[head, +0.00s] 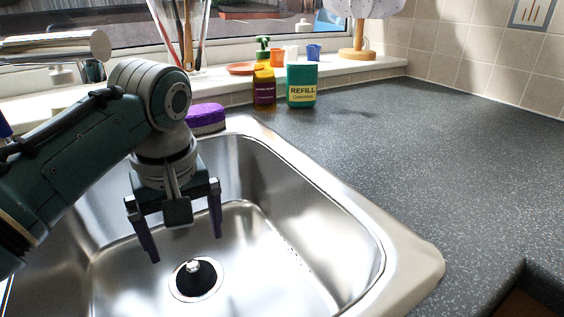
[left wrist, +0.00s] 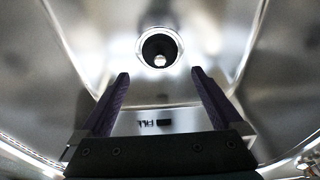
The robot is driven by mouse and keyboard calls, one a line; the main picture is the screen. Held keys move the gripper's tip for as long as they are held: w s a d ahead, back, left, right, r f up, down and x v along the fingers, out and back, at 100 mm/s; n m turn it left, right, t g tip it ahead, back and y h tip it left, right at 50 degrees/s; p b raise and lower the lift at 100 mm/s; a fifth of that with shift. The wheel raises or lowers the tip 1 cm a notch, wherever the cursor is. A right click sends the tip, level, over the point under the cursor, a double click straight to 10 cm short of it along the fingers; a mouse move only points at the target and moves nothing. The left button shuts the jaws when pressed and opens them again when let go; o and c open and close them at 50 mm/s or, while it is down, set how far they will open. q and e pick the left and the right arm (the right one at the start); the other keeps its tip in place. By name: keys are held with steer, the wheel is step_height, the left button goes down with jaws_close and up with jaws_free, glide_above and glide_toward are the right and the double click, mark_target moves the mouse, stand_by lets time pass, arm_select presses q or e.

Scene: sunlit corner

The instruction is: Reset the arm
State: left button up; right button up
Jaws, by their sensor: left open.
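My left arm (head: 75,150) comes in from the left, and its gripper (head: 186,246) hangs over the steel sink with its fingers pointing down. The two purple fingers are spread apart with nothing between them. In the left wrist view the open gripper (left wrist: 160,75) faces the sink bottom and the dark drain (left wrist: 159,47). My right gripper is not in the head view.
The sink (head: 330,225) has a raised rim. A purple sponge (head: 206,113), an amber bottle (head: 264,88) and a green refill bottle (head: 301,86) stand behind it. The grey counter (head: 460,150) on the right is clear. A faucet (head: 60,45) is at the upper left.

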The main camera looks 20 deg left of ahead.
arm_select(q)
steer(key=s+d+r+m+t+h+p, duration=0.1)
steer(key=s+d+r+m+p, duration=0.2)
steer(key=s+r+m+p, duration=0.45)
steer(key=s+d+r+m+t+h+p, duration=0.15)
steer(key=s+r+m+p, duration=0.25)
steer(key=s+r+p, duration=0.65)
step_height(320, 180, up, 38)
steer(key=s+p, duration=0.2)
steer(key=p, duration=3.4)
steer(key=shift+d+y, duration=0.4)
steer(key=shift+y, duration=0.05)
steer(key=shift+s, duration=0.1)
